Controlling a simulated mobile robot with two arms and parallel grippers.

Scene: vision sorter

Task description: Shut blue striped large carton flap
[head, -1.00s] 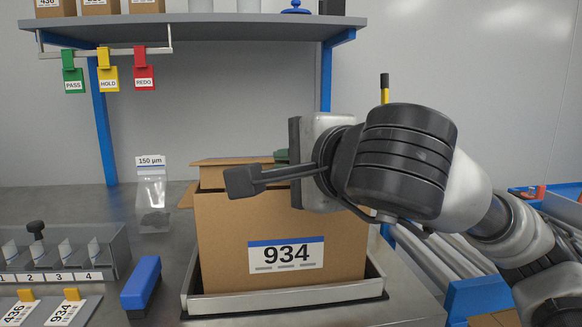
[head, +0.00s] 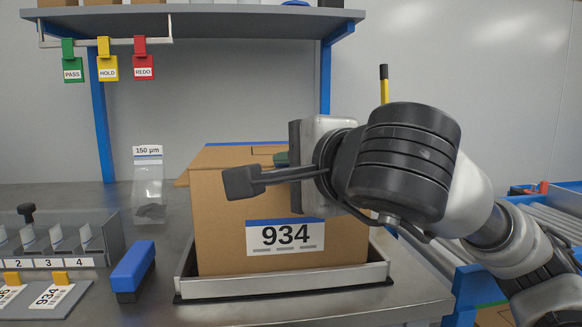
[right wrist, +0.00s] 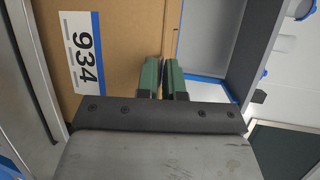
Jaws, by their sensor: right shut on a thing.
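The large brown carton (head: 225,240), labelled 934 with a blue stripe, stands upright in the head view. Its top flap (head: 225,156) shows behind the front upper edge, with a blue stripe along its far edge. My right gripper (head: 282,158) is at the carton's upper right, mostly hidden by its own wrist. In the right wrist view its green fingers (right wrist: 163,80) are closed at the carton's top edge, with a thin brown board between them, seemingly the flap. The exact grip is partly hidden. My left gripper is not in view.
The carton sits in a metal tray (head: 290,288). A blue-handled block (head: 133,270), a numbered rack (head: 95,240) and a clear bag (head: 149,190) are to the left. A shelf (head: 200,20) hangs above, and rollers (head: 540,235) lie right.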

